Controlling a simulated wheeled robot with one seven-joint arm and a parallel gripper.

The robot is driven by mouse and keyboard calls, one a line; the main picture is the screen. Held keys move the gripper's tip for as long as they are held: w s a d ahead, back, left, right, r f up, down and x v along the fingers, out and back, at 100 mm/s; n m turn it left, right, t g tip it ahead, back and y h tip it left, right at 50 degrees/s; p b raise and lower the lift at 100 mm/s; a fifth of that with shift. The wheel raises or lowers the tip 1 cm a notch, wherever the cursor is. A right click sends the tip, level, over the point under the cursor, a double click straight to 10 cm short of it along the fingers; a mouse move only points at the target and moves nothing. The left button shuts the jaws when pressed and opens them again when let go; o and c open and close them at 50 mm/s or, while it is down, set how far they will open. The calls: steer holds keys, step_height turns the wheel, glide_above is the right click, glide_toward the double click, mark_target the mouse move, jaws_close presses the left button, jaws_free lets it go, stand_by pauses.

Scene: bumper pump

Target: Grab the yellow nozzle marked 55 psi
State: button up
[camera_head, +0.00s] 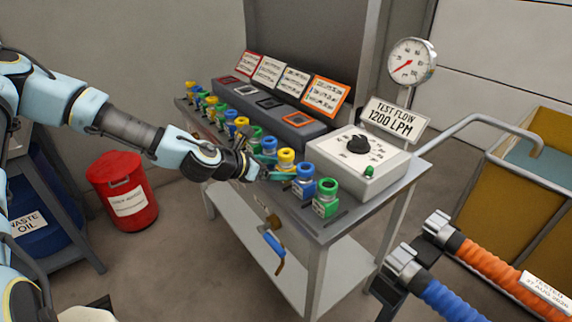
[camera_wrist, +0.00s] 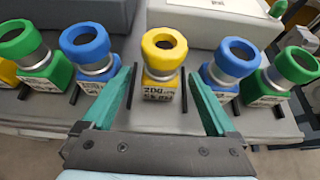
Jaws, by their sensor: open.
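A yellow nozzle (camera_wrist: 164,54) stands upright in the middle of the wrist view, with a blue nozzle on each side. Its label has small print: the top line looks like 200, and the lower line is too blurred to read surely. In the head view, this yellow nozzle (camera_head: 286,160) is near the front end of the row. My gripper (camera_wrist: 160,92) is open, with its green fingers to the left and right of the nozzle's base and gaps showing beside it. In the head view, my gripper (camera_head: 262,171) is low beside the row.
Close neighbours are a blue nozzle (camera_wrist: 86,48) on the left and a blue nozzle (camera_wrist: 236,60) on the right, with green ones beyond. Behind stands the test flow box (camera_head: 355,162) with a dial. A grey holder (camera_head: 262,103) lies behind the row on the bench.

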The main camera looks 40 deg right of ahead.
steer(key=shift+x, duration=1.4)
steer(key=shift+c, duration=0.3)
jaws_close()
steer(key=shift+r, duration=0.1)
